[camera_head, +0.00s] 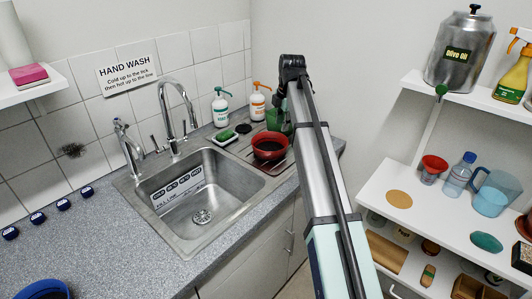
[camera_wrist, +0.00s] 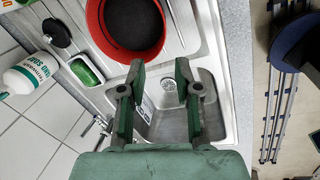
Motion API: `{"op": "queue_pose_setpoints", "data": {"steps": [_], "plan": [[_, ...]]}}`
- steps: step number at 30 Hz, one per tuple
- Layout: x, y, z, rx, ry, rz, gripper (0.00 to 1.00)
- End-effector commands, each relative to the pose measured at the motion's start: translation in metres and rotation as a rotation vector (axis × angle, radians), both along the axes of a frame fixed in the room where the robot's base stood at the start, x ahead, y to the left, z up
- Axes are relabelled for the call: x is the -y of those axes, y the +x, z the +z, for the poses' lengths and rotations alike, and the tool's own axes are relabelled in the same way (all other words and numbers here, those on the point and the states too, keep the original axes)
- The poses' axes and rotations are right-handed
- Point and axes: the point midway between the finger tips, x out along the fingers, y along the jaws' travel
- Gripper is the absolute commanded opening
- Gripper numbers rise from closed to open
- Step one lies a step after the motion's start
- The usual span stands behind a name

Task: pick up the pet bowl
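A red round bowl with a dark inside (camera_head: 269,147), which looks like the pet bowl, stands upright on the drainboard to the right of the sink basin. In the wrist view the bowl (camera_wrist: 125,25) is at the top, cut off by the frame edge, beyond my fingertips. My gripper (camera_wrist: 160,70) has its two green-grey fingers spread apart with nothing between them. It does not touch the bowl in that view. In the head view my arm comes in from the right and hides part of the area behind the bowl.
The steel sink (camera_head: 205,195) with its tap (camera_head: 175,110) is left of the bowl. A green sponge in a white dish (camera_head: 224,137) and two pump bottles stand close behind. A blue bowl (camera_head: 42,290) is at lower left. A crowded white shelf (camera_head: 455,205) is at right.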

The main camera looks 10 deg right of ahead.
Motion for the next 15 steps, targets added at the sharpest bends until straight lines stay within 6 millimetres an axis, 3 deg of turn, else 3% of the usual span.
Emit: {"op": "queue_pose_setpoints", "data": {"steps": [15], "plan": [[-0.006, 0.016, -0.092, -0.003, 0.0, -0.001, 0.33]]}}
